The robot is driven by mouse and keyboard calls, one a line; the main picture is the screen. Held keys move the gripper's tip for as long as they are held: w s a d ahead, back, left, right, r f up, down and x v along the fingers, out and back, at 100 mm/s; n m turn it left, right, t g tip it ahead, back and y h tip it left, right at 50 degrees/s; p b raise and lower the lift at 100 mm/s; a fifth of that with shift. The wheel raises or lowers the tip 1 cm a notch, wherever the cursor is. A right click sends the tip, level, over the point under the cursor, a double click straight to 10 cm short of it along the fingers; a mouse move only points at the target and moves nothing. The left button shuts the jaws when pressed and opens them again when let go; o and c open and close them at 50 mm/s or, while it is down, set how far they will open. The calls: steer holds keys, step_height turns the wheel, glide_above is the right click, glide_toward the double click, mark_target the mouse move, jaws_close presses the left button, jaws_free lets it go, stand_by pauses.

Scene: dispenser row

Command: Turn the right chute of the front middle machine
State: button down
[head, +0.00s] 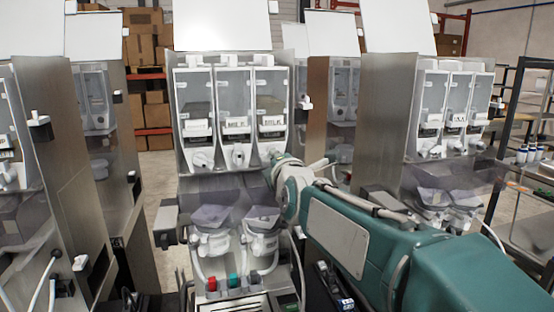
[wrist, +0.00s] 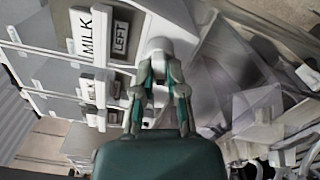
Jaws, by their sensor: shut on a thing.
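The front middle machine (head: 222,182) faces me, with three clear canisters side by side. Under them, the left chute (head: 202,158) and the middle chute (head: 238,155) show as white spouts. The right chute is mostly hidden behind my gripper (head: 274,162) in the head view. In the wrist view, my gripper (wrist: 160,75) has its two fingers closed on the white round end of the right chute (wrist: 158,47), below a canister labelled MILK. Which way the chute's mouth points cannot be told.
Two mixing bowls (head: 263,222) with grey funnel tops sit below the chutes. Red and green valves (head: 232,281) and hoses are at the base. Another machine (head: 395,110) stands close on the right, one (head: 60,150) on the left. A rack (head: 528,150) with bottles is at far right.

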steer(key=shift+a+f+n, duration=0.1)
steer(key=shift+f+n, duration=0.25)
steer(key=shift+n, duration=0.55)
steer(key=c, duration=0.7)
jaws_free()
steer(key=shift+a, duration=0.15)
steer(key=shift+r, duration=0.1)
